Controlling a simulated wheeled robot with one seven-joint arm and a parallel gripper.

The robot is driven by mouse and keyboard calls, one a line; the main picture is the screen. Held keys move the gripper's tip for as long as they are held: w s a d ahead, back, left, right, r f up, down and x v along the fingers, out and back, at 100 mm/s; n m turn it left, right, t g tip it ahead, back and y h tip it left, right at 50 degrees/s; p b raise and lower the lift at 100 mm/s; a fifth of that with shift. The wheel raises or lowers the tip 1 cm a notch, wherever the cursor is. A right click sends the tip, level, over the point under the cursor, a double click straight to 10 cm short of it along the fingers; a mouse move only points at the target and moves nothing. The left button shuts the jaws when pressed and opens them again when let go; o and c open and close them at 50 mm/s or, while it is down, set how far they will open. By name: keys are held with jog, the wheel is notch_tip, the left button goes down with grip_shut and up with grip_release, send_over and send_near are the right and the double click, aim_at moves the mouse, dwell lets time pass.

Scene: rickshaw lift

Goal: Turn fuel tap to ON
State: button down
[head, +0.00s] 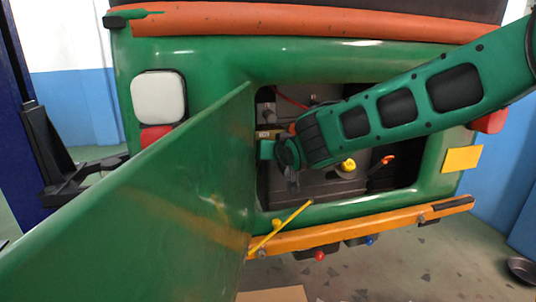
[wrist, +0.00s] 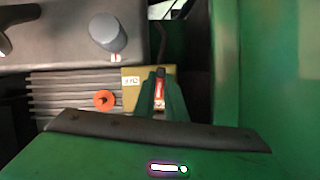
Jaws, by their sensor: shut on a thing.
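The fuel tap's red lever (wrist: 159,90) shows in the wrist view between the green fingertips of my gripper (wrist: 161,98). It stands at the right side of a yellow plate (wrist: 131,78) with a small white label, whose text is too small to read surely. My gripper is shut on the lever. In the head view my gripper (head: 280,151) reaches inside the open engine bay, close to its left side. The lever is hidden there, and a bit of the plate (head: 263,134) shows. The tap's exact setting cannot be told.
An open green door (head: 150,205) stands left of the bay. A yellow rod (head: 281,228) crosses its lower left corner. A yellow cap (head: 348,165) and an orange handle (head: 388,159) are inside. An orange knob (wrist: 104,100) and a grey cylinder (wrist: 108,32) are near the tap.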

jog(key=shift+d+f+n, duration=0.1)
jog(key=shift+f+n, duration=0.1)
jog(key=shift+n, duration=0.1)
dwell(0.4)
jog(key=c, duration=1.8)
grip_release()
jog(key=shift+r, duration=0.1)
jog(key=v, duration=1)
jog(key=shift+s, duration=0.3)
jog(key=shift+r, duration=0.15)
